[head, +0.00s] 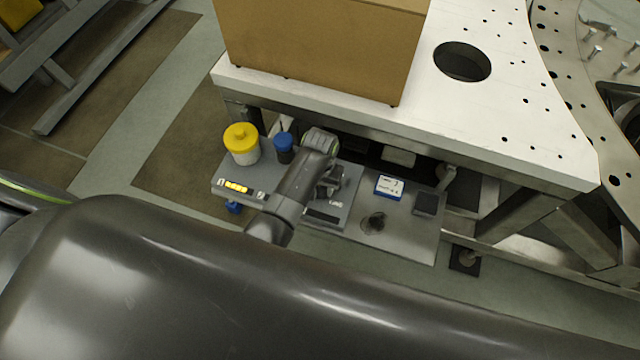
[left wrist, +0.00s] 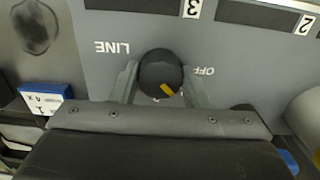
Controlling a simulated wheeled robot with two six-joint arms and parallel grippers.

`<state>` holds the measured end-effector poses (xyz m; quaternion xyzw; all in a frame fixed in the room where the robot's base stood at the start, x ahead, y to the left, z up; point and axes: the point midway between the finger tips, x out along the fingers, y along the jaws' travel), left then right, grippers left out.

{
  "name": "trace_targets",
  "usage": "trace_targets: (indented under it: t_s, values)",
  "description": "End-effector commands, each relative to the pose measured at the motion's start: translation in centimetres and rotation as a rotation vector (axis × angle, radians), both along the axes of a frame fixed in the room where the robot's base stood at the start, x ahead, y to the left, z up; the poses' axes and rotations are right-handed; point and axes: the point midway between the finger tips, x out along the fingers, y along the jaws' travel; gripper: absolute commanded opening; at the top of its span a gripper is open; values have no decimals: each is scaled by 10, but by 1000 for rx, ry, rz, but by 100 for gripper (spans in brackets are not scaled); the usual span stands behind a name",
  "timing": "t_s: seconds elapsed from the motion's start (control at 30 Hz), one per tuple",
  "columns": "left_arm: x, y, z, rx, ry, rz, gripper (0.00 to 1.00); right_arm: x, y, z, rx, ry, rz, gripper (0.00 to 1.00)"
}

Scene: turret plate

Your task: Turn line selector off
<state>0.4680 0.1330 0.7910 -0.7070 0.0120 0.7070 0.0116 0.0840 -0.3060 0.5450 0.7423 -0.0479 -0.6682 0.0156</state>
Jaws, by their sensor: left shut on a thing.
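The line selector is a round black knob (left wrist: 160,70) with a yellow mark, on a grey panel (left wrist: 230,52) in the left wrist view. The yellow mark points to the lower right of that picture. The upside-down word LINE (left wrist: 112,47) is left of the knob and OFF (left wrist: 203,71) is right of it. My left gripper (left wrist: 160,85) is shut on the knob, one finger on each side. In the head view my left gripper (head: 330,186) is at the grey panel (head: 350,187), and it hides the knob there. My right gripper is not in view.
A yellow-lidded container (head: 242,144) and a blue-capped bottle (head: 284,148) stand left of the gripper. A blue and white box (head: 389,187) lies to its right. A white plate (head: 510,120) with a cardboard box (head: 320,45) overhangs behind.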

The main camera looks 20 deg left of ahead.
Motion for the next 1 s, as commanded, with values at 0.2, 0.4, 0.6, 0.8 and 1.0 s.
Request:
trace_targets:
  t_s: [0.2,0.4,0.6,0.8,1.0]
  values:
    - [0,0,1,1,1,37,18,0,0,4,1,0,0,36]
    - [0,0,3,2,1,144,18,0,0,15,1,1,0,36]
    - [0,1,3,2,1,309,18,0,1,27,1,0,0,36]
    - [0,1,2,2,1,481,18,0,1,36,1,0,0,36]
    - [1,1,1,1,-1,627,18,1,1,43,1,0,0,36]
